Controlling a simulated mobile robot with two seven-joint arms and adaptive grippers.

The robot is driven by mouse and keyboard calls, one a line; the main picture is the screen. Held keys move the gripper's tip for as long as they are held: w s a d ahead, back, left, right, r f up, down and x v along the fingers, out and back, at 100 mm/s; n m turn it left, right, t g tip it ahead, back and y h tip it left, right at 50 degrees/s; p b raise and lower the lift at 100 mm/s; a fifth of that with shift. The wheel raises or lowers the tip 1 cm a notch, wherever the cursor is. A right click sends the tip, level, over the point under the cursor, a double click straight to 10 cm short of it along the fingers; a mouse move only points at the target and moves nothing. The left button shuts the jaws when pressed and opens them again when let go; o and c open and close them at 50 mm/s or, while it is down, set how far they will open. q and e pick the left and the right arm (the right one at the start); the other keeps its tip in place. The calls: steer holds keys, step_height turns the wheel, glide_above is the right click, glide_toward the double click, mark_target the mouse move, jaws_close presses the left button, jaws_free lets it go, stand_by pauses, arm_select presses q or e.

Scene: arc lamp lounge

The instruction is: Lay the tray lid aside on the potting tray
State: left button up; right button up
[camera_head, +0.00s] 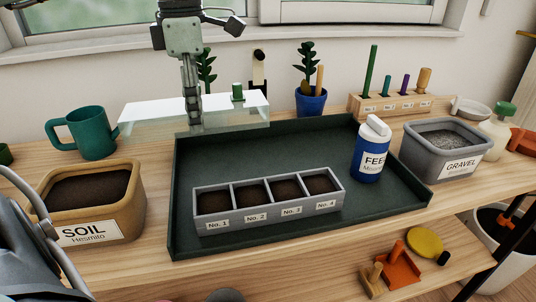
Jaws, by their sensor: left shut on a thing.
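The tray lid (150,112) is a clear, pale box-shaped cover with a green knob (238,92) on top. It is at the back left, partly over the rear left edge of the dark green potting tray (285,143). My left gripper (193,118) comes down from above and is shut on the lid's front side, left of the knob. The lid looks held up, but its exact height is unclear. A grey four-cell seed tray (268,206) with soil in its cells sits uncovered on the potting tray. My right gripper is not in view.
A blue feed bottle (370,160) stands on the potting tray's right side. The soil tub (120,205) and teal mug (92,133) are left of it; the gravel tub (420,153) is right. A blue plant pot (311,101) stands behind. The tray's back middle is bare.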

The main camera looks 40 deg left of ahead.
arm_select(q)
glide_above(251, 156)
step_height(251, 156, down, 6)
steer(key=shift+f+p, duration=0.1)
steer(key=shift+p, duration=0.35)
steer(key=shift+f, duration=0.35)
step_height(251, 156, down, 3)
steer(key=shift+f+p, duration=0.1)
steer(key=shift+p, duration=0.2)
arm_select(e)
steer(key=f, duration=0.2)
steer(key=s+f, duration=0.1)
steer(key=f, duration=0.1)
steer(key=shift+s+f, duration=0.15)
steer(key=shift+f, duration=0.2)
